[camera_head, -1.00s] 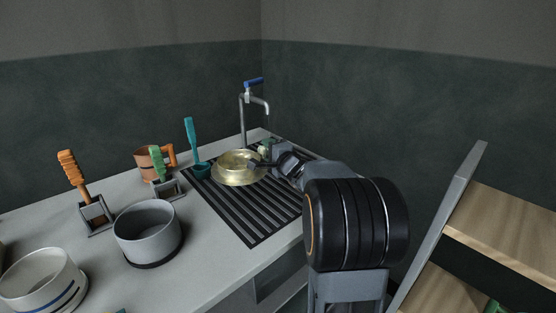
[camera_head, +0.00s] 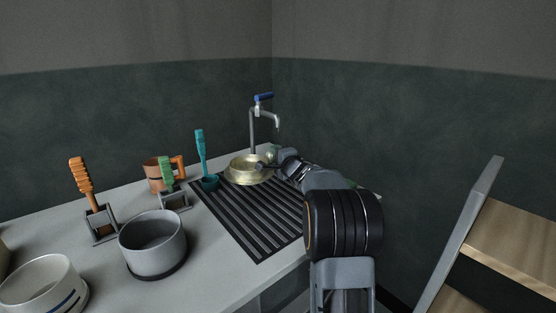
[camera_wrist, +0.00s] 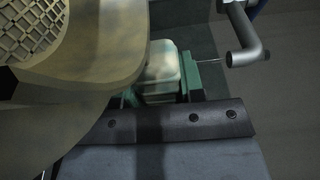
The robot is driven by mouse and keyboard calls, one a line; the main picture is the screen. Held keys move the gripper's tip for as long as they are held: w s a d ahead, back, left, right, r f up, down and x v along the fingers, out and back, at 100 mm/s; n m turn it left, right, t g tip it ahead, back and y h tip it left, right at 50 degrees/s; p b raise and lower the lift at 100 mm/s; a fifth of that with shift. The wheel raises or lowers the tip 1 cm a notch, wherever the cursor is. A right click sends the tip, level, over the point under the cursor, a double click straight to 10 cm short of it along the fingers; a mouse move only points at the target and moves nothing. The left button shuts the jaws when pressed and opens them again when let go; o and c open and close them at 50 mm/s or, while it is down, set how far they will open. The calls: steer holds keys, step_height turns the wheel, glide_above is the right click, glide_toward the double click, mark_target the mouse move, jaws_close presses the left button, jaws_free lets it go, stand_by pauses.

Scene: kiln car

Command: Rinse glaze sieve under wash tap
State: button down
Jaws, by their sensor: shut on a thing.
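The glaze sieve (camera_head: 246,172) is a shallow brass-coloured bowl. My gripper (camera_head: 263,167) is shut on its right side and holds it over the back of the dark slatted drain. In the wrist view the sieve (camera_wrist: 112,50) fills the left side, with its mesh at the upper left. The wash tap (camera_head: 265,112) stands at the back, a grey pipe with a blue handle. Its spout (camera_wrist: 243,40) shows at the upper right of the wrist view, apart from the sieve. A thin pale line meets the spout's end; I cannot tell whether it is water.
A teal ladle (camera_head: 200,150) stands left of the sieve. A green-and-white block (camera_wrist: 165,70) is close to the sieve. Further left are an orange mug (camera_head: 157,172), a grey pot (camera_head: 152,245), brushes in holders and a white bowl (camera_head: 40,285). A shelf (camera_head: 515,235) stands right.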

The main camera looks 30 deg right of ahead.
steer(key=shift+w+d+f+p, duration=0.15)
steer(key=shift+w+d+p, duration=0.15)
steer(key=shift+w+p, duration=0.45)
steer(key=shift+w+d+f+p, duration=0.15)
steer(key=shift+w+d+p, duration=0.2)
steer(key=shift+w+p, duration=0.45)
steer(key=shift+w+d+f+p, duration=0.15)
steer(key=shift+w+d+p, duration=0.25)
steer(key=shift+w, duration=0.65)
steer(key=shift+a, duration=0.1)
